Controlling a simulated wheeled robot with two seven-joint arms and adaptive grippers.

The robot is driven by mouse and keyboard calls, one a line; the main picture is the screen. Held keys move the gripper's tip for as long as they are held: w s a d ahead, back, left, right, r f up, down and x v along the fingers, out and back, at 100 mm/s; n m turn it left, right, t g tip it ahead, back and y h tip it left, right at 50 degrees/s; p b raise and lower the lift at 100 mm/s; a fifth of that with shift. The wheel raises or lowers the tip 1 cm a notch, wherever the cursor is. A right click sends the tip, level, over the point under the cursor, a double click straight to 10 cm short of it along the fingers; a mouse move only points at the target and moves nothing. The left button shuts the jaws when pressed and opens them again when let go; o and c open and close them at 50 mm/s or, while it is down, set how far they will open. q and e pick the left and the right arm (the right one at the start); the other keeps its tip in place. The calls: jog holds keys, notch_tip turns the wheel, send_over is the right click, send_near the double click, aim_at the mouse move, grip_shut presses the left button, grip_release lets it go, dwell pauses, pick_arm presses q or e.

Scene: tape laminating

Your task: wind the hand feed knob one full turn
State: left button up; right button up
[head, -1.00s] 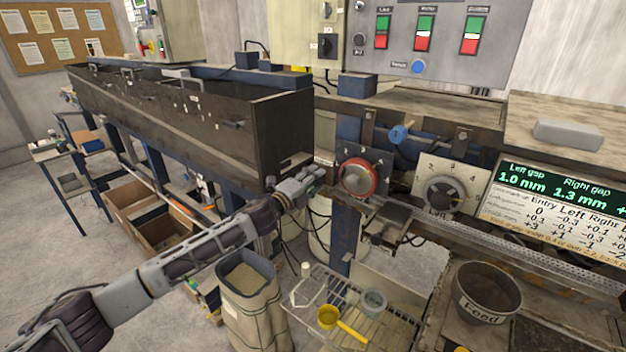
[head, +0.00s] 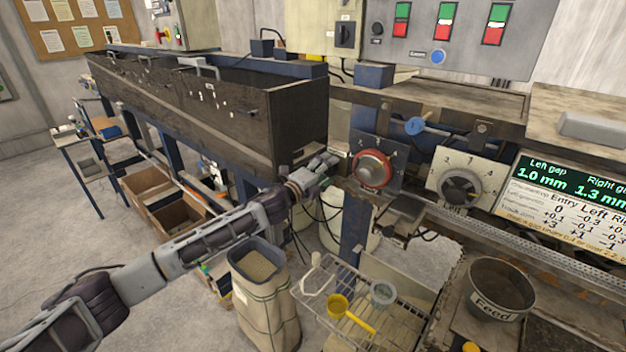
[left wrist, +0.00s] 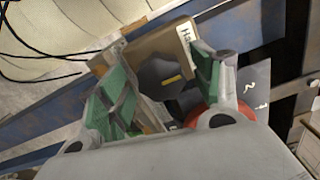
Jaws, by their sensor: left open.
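The hand feed knob (left wrist: 163,77) is a dark, lobed knob with a yellow mark. It sits on a brownish plate (left wrist: 142,50) whose partly hidden label starts with "Ha". My left gripper (left wrist: 160,68) is open, and the knob shows between its two green-padded fingers. I cannot tell whether the fingers touch it. In the head view, my left gripper (head: 328,164) is at the end of the dark trough, just left of the red-rimmed dial; the knob cannot be made out there. My right gripper is not in view.
The red-rimmed dial (head: 373,168) is close on the right of the gripper; its red edge shows behind the right finger in the wrist view. A second dial (head: 460,187) is farther right. A sack (head: 262,290) and wire rack (head: 350,310) stand below.

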pick_arm(q)
jog(key=v, duration=1.1)
jog(key=shift+s+a, duration=0.2)
jog(key=shift+s, duration=0.1)
jog(key=shift+n, duration=0.4)
